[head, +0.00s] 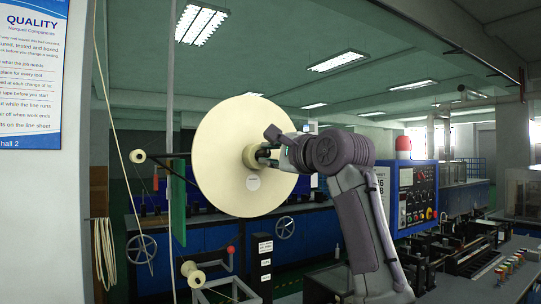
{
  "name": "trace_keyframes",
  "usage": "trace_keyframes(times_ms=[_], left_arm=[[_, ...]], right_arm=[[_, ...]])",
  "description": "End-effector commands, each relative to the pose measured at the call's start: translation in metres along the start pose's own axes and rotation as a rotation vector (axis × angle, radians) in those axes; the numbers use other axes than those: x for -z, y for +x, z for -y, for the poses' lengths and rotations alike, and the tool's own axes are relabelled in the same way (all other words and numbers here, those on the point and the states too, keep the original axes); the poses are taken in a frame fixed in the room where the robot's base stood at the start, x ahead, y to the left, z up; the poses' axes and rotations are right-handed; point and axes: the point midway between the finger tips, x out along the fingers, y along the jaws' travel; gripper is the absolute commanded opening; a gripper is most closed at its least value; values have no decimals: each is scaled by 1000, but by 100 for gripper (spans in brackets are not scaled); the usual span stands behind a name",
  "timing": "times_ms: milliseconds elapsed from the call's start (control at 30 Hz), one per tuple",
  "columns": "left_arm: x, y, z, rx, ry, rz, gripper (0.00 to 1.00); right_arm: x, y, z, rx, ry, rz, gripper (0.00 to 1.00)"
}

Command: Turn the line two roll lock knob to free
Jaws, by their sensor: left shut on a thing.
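A large cream tape roll (222,145) stands upright on its spindle in the middle of the head view. A pale round hub (249,157) sticks out at its centre. My left gripper (268,154) reaches in from the right side of the roll, with its fingers shut at the hub's dark front end, where the lock knob sits. The fingers and wrist hide most of the knob, so its turn position cannot be read. A small round label (253,183) is on the roll's face below the hub. My right gripper is not in view.
Pale guide rollers (138,156) stand left of the roll, with a lower one (196,278) beneath. A blue control panel (413,195) with a red lamp (403,146) stands behind my arm. Machinery fills the lower right. A quality sign (32,70) hangs on the left wall.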

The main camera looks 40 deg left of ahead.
Motion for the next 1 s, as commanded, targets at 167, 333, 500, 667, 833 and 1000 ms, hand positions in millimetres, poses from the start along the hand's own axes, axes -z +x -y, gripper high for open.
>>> trace_keyframes(times_ms=[167,333,500,667,833,1000], left_arm=[[0,0,0,1,-30,-1,0],[0,0,1,1,-36,-1,0],[0,0,1,1,-36,0,0],[0,0,1,1,-35,0,33],[0,0,0,1,-35,0,46],[0,0,0,1,-34,0,46]], right_arm=[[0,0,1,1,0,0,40],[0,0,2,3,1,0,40],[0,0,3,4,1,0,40],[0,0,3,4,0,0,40],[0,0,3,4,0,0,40],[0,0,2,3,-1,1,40]])
